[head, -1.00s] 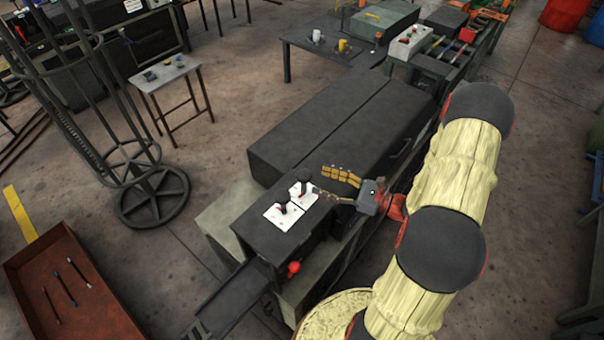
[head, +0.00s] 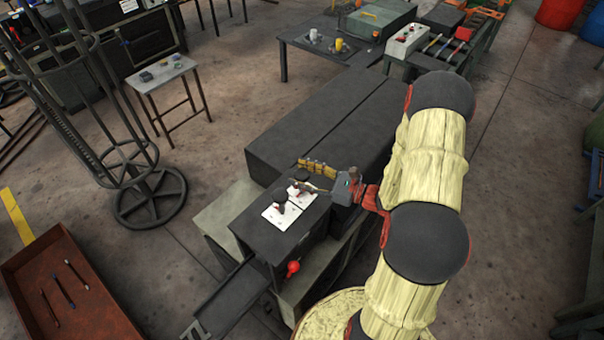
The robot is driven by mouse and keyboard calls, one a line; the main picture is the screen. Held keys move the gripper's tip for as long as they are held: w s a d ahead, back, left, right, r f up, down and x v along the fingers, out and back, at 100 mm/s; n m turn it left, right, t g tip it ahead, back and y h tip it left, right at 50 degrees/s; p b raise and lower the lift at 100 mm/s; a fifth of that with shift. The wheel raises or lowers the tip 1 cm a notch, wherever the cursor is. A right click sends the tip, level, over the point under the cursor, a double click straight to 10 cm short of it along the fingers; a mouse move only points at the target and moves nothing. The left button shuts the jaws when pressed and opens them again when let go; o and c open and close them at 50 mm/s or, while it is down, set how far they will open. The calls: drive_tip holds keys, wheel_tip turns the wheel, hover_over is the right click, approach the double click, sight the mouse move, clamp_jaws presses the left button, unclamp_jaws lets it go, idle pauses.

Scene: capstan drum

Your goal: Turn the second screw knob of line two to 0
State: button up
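Two dark screw knobs stand on white plates on top of the dark machine box, in the middle of the head view. The nearer knob (head: 280,196) stands free on its plate (head: 281,217). The farther knob (head: 302,174) is partly covered by my gripper (head: 297,173). My gripper reaches in from the right, its yellow-and-black fingers apart, one on the far side of this knob and one on the near side. I cannot tell whether either finger touches it. The plate markings are too small to read.
A long dark housing (head: 325,115) lies behind the knobs. A red ball-shaped handle (head: 293,267) sits on the box's front side. A rusty tray (head: 60,290) with several rods, a wire stand (head: 150,200) and a small table (head: 160,75) are to the left, with open floor between.

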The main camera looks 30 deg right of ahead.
drive_tip(key=c, duration=0.9)
drive_tip(key=shift+y, duration=0.3)
drive_tip(key=shift+c, duration=0.2)
drive_tip(key=n+g+y, duration=0.2)
drive_tip(key=g, duration=0.1)
drive_tip(key=shift+n+y, duration=0.3)
drive_tip(key=shift+n, duration=0.1)
drive_tip(key=shift+n+g+y, duration=1.2)
drive_tip(key=shift+n+g, duration=0.3)
drive_tip(key=shift+g, duration=0.6)
drive_tip(key=o, duration=1.1)
drive_tip(key=shift+o, duration=0.2)
drive_tip(key=v, duration=1.2)
